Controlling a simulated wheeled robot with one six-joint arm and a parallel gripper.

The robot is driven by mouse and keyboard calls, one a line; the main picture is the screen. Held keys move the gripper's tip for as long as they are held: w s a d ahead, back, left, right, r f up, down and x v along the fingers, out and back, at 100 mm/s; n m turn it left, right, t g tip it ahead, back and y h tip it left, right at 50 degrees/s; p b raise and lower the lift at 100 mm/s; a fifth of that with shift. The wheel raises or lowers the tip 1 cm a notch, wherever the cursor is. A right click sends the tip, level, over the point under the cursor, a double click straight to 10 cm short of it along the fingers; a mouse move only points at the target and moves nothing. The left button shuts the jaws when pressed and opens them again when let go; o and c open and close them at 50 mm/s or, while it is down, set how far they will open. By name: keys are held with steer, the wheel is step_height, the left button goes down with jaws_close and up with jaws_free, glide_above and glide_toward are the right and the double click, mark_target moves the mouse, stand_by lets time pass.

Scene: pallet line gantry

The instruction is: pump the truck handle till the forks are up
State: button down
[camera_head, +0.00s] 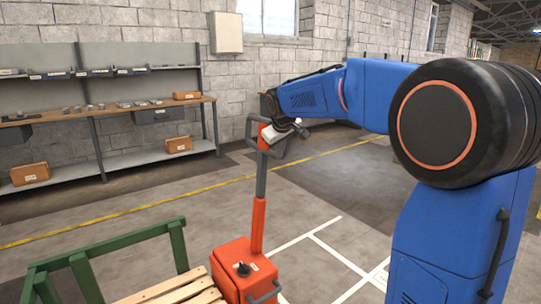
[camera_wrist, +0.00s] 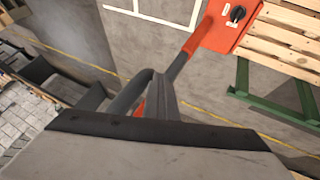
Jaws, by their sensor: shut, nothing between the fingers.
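The pallet truck has an orange body (camera_head: 243,277) and an upright orange and grey handle shaft (camera_head: 259,215) topped by a grey loop handle (camera_head: 251,130). The handle also shows in the wrist view (camera_wrist: 128,96), beyond a broad pale block with a dark edge. My gripper (camera_head: 270,138) is shut and empty, at the upper part of the handle, on its right side in the head view. I cannot tell whether it touches the handle. The forks are hidden, so their height does not show.
A slatted wooden pallet (camera_head: 172,292) with a green frame (camera_head: 83,274) stands left of the truck. A workbench (camera_head: 95,112) with shelves and orange boxes lines the left wall. White and yellow floor lines cross open floor to the right and behind.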

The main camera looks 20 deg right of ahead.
steer(key=w+d+f+g+y, duration=0.1)
steer(key=w+d+f, duration=0.3)
steer(key=d, duration=0.8)
steer(key=w+d+f+m+y, duration=0.1)
steer(key=w+d+f+y, duration=0.2)
steer(key=d, duration=1)
steer(key=shift+w+f+m+g+y, duration=0.3)
steer(key=shift+w+f+g+y, duration=0.15)
steer(key=shift+w, duration=0.15)
steer(key=shift+d, duration=0.1)
